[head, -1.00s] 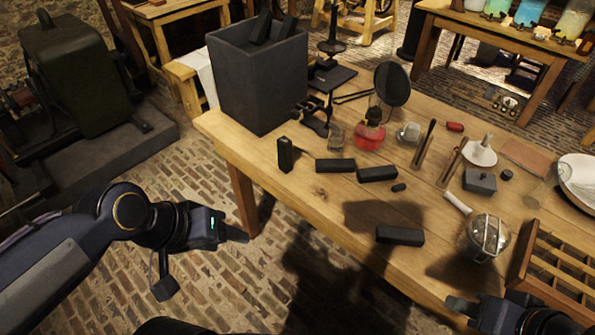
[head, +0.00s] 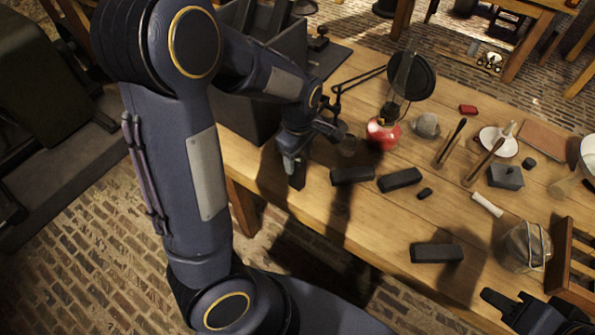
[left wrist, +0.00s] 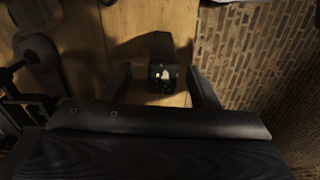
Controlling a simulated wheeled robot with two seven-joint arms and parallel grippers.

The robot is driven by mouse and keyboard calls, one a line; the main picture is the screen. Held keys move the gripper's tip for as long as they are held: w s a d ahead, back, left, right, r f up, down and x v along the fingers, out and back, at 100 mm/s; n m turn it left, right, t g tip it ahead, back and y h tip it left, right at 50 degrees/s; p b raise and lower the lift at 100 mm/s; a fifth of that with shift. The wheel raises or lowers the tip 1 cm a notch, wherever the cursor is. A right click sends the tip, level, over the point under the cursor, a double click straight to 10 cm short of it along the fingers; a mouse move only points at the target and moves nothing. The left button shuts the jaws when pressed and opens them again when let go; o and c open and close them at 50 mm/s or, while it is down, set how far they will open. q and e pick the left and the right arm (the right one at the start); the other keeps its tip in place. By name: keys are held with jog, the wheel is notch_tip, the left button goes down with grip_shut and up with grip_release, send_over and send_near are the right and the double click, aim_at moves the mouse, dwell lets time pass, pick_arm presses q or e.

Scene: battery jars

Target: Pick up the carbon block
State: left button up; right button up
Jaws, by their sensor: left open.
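An upright black carbon block (head: 297,179) stands near the table's left edge. It is partly hidden by my left gripper (head: 292,163) in the head view. In the left wrist view the carbon block (left wrist: 163,62) shows between the two open fingers (left wrist: 160,84), with a gap on each side. The left gripper is open and points down at it, holding nothing. More black blocks lie flat: one (head: 352,175) just right of the gripper, one (head: 400,180) beside it, and one (head: 437,253) nearer the front edge. My right gripper (head: 502,302) is at the bottom right; its opening is unclear.
A tall dark box (head: 245,118) stands behind my left arm, largely hidden. A glass jar (head: 524,246) and a wooden rack (head: 562,270) are at the right. The front middle table is mostly clear.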

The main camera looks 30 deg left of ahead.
aim_at(297, 173)
pick_arm(q)
jog(key=f, duration=0.4)
jog(key=shift+s+a+f, duration=0.1)
jog(key=shift+a+f, duration=0.05)
jog(key=shift+a, duration=0.05)
jog(key=shift+c, duration=0.4)
grip_shut()
